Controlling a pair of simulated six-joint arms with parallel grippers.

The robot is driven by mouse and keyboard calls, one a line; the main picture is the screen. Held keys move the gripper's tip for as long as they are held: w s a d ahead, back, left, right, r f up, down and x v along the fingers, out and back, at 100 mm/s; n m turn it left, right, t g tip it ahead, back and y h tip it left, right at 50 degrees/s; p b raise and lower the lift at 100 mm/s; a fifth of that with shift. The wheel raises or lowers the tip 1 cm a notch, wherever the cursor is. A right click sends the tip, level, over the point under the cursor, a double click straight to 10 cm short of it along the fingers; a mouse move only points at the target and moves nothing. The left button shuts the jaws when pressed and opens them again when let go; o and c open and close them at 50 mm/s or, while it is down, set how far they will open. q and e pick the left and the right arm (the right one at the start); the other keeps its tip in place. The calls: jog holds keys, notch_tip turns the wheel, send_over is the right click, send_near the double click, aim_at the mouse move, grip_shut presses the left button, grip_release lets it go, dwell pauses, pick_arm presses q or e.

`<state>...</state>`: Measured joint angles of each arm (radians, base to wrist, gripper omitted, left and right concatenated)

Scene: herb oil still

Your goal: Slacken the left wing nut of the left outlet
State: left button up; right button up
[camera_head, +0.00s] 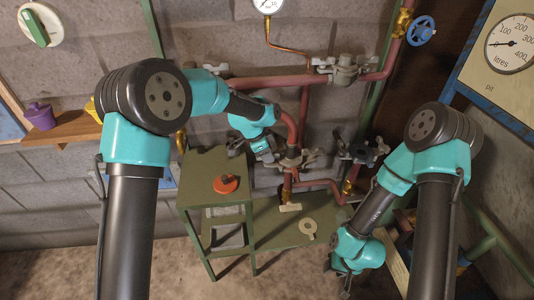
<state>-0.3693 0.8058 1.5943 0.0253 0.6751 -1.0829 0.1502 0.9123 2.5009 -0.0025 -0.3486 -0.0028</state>
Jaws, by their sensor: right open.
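The left outlet (293,158) is a dark clamp-like flange joint with wing-nut parts, where the curved copper-red pipe meets a lower pipe. A wing shape (312,155) shows on its right side. Its left wing nut is hidden or too small to tell behind my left gripper (256,150), which is at the left side of the joint; its jaws are too small to read, and I cannot tell whether they touch the nut. A second similar joint (362,150) sits to the right. My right gripper (346,291) is open, low at the bottom right, away from both joints.
A green stand (207,166) holds an orange-red disc (225,184). A lower green surface (270,238) bears a pale ring (308,227). A red pipe (262,81) with clamps crosses the wall above. A blue handwheel (421,31) is upper right. A wooden shelf (72,128) is left.

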pick_arm(q)
grip_shut()
dwell(0.3)
jog(key=shift+n, duration=0.5)
jog(key=shift+s+n+t, duration=0.1)
jog(key=shift+n+t, duration=0.8)
jog(key=shift+n, duration=1)
jog(key=shift+n+t+y, duration=0.35)
jog(key=shift+n+y, duration=0.1)
jog(key=shift+n, duration=0.75)
jog(key=shift+n+t+y, duration=0.35)
jog(key=shift+n+y, duration=0.1)
jog(key=shift+n, duration=0.75)
jog(key=shift+d+n+y, duration=0.15)
jog(key=shift+n+y, duration=0.65)
jog(key=shift+n, duration=1.3)
jog(key=shift+n+t+y, duration=0.4)
jog(key=shift+n+y, duration=0.5)
jog(key=shift+n, duration=1.4)
